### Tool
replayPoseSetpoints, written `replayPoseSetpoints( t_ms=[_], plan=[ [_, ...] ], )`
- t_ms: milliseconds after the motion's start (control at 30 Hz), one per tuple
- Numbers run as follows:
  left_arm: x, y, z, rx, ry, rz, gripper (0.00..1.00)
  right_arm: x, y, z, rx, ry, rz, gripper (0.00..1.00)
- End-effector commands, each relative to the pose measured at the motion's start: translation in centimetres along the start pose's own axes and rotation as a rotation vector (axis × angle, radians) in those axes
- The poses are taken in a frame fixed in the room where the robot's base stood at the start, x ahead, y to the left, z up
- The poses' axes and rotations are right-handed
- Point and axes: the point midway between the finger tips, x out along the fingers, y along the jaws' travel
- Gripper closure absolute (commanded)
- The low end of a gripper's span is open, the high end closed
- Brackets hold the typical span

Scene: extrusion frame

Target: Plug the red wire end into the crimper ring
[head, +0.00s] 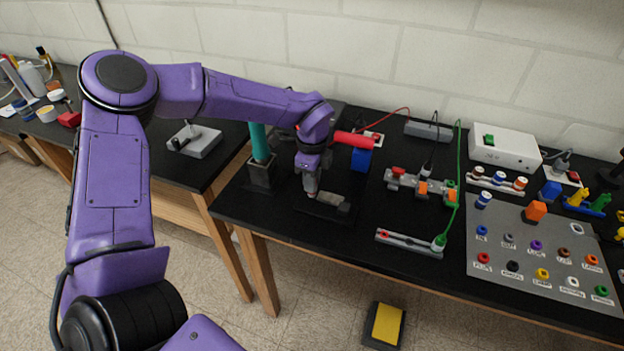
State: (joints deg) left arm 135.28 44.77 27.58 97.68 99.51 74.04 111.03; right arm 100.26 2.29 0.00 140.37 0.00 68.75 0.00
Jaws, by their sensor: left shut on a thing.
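My left gripper (310,190) reaches down over the middle bench, left of the blue block. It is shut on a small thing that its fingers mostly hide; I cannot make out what. A thin red wire (390,112) arcs on the bench behind it, and its near end is lost behind the arm and a red cylinder (353,140). A low grey metal piece (330,199) lies just below and right of the fingertips; whether they touch is unclear. I cannot pick out the crimper ring with certainty. My right gripper is not in view.
A teal post in a dark block (261,172) stands close left of the gripper. A blue block (360,160) stands on its right. Farther right are a terminal rack (420,188), a green wire (458,150) and a grey labelled panel (535,278). The bench front edge is near.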

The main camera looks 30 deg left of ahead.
Motion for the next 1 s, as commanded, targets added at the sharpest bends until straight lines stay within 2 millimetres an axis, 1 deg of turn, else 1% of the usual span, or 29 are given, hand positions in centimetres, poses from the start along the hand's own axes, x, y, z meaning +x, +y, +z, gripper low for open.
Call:
replayPoseSetpoints(
  t_ms=[933, 967, 1000],
  plan=[
    [0.00, 0.02, -0.02, 0.000, 0.000, 0.001, 1.00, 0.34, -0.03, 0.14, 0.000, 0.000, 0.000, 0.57],
    [0.00, 0.02, -0.03, 0.000, 0.000, 0.001, 0.74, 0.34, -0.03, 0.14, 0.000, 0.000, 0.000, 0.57],
    [0.00, 0.02, -0.02, 0.000, 0.000, 0.001, 0.61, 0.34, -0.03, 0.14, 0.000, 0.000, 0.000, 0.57]
  ],
)
